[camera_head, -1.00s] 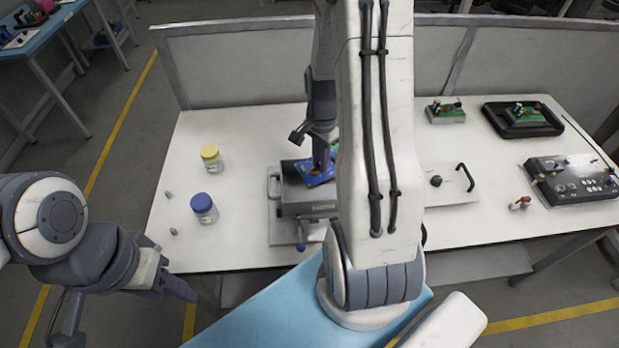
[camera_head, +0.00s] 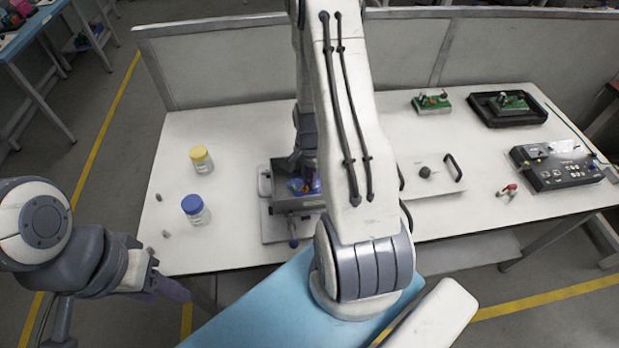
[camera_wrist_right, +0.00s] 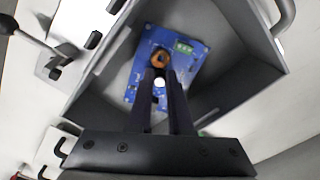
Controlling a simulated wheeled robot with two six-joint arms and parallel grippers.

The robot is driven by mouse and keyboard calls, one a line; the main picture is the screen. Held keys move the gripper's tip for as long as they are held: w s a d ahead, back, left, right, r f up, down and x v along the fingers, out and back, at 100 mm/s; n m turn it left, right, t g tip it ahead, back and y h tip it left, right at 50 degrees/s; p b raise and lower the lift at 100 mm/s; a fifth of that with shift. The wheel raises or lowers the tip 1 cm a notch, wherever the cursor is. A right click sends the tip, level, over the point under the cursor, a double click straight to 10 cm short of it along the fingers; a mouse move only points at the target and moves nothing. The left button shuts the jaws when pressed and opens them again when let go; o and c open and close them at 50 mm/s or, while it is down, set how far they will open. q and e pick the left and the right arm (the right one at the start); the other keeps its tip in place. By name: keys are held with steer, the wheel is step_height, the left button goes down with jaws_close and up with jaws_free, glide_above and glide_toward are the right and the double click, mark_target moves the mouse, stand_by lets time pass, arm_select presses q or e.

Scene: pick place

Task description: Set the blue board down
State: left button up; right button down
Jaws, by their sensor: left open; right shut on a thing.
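The blue board (camera_wrist_right: 187,68) has a copper-coloured round part and a green terminal block. It is inside the grey box (camera_wrist_right: 240,50), between its walls, in the right wrist view. Whether it touches the box floor I cannot tell. My right gripper (camera_wrist_right: 160,68) is shut on the board at the round part. In the head view the board (camera_head: 297,186) shows just inside the box (camera_head: 300,204), partly hidden by my right arm. My left gripper (camera_head: 170,288) is open and empty, off the table's front left edge.
A yellow-lidded jar (camera_head: 201,160) and a blue-lidded jar (camera_head: 195,209) stand left of the box. A lid plate with a black handle (camera_head: 453,168) lies to the right. Green boards (camera_head: 431,103), a black tray (camera_head: 508,119) and a control panel (camera_head: 560,165) are farther right.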

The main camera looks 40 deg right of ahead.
steer(key=shift+f, duration=0.25)
steer(key=c, duration=0.8)
jaws_free()
steer(key=shift+r, duration=0.1)
steer(key=shift+c, duration=0.2)
steer(key=shift+r, duration=0.1)
step_height(320, 180, up, 12)
steer(key=w+a+r+n, duration=0.1)
steer(key=a+r+n, duration=0.35)
steer(key=a, duration=0.55)
steer(key=s+a+r+n, duration=0.3)
steer(key=s+a+n, duration=0.5)
steer(key=a+n, duration=0.2)
steer(key=s+a+r+n+y, duration=0.1)
steer(key=s+a+r+n, duration=0.3)
steer(key=s+a+n, duration=0.5)
steer(key=shift+a+n+b, duration=0.35)
steer(key=shift+a+b, duration=0.05)
steer(key=shift+a, duration=0.2)
